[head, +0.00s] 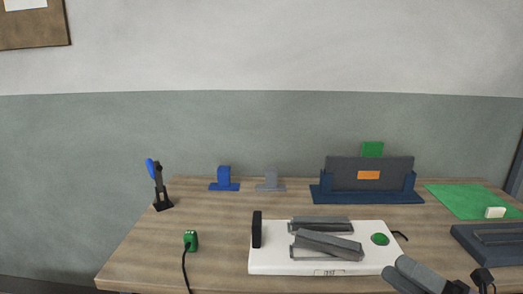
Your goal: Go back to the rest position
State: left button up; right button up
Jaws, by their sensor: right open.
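My right gripper (396,267) shows at the bottom right, in front of the right corner of the white base plate (262,266). Its grey fingers point up and to the left, with nothing seen between them. It appears open and empty. Whether it touches the plate I cannot tell. My left gripper is not in view.
Two grey bars (332,246) and a black block (257,230) are on the plate, beside a green button (380,239). A green cabled device (191,240) lies left. A navy holder (322,196) stands behind; a dark tray (473,249) lies right. The wooden table's (145,255) left front is clear.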

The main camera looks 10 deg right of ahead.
notch_tip(320, 180, down, 16)
jog(key=a+m+t+h, duration=0.1)
jog(key=m+h, duration=1.1)
jog(key=m, duration=0.9)
jog(key=s+a+f+m+g+p, duration=0.1)
jog(key=s+a+f+m+g, duration=0.6)
jog(key=f, duration=0.6)
jog(key=s+a+m, duration=0.1)
jog(key=s+a, duration=0.1)
jog(key=shift+s+a+f, duration=0.25)
jog(key=shift+a+f, duration=0.1)
jog(key=shift+a, duration=0.05)
